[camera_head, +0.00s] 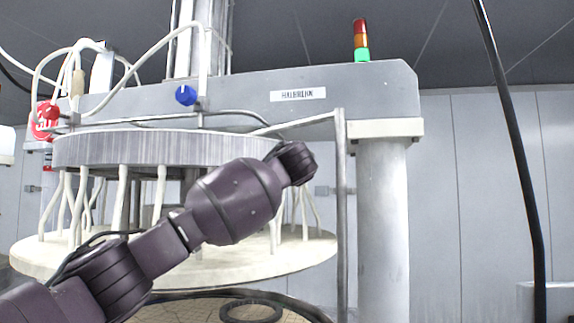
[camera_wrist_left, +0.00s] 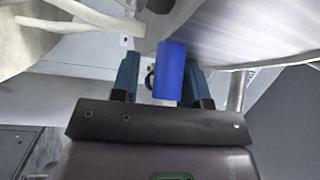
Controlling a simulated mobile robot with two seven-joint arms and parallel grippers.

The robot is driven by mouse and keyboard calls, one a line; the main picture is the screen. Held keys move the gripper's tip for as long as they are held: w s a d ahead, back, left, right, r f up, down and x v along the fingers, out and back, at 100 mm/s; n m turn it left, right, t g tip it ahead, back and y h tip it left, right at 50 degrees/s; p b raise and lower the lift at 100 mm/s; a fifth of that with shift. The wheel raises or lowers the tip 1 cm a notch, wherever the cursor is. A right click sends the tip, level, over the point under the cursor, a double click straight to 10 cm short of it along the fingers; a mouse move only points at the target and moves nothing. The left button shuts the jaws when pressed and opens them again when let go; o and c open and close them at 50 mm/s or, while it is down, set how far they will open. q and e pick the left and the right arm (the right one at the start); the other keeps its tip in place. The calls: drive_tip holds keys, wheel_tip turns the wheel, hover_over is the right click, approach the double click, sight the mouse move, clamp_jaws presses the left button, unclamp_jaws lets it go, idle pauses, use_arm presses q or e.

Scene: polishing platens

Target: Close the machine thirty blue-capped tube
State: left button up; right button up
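A blue cap (camera_head: 186,95) sits on the machine's beam in the head view, near white tubes. In the left wrist view a blue cylindrical cap (camera_wrist_left: 171,70) with a pale lower part stands between the fingers of my left gripper (camera_wrist_left: 164,82). The fingers are spread, with a gap on the cap's left; the right finger is close to it, and contact cannot be told. I cannot tell whether both views show the same cap. In the head view my left arm reaches across the machine, and its gripper is hidden. My right gripper is not in view.
A ribbed round platen head (camera_head: 110,150) hangs over a pale disc (camera_head: 300,255), with white tubes around it. A red cap (camera_head: 48,110) is at the left. A post (camera_head: 383,220) and a thin vertical pipe (camera_head: 341,200) stand right. A black cable (camera_head: 515,140) hangs farther right.

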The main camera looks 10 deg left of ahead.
use_arm(q)
clamp_jaws()
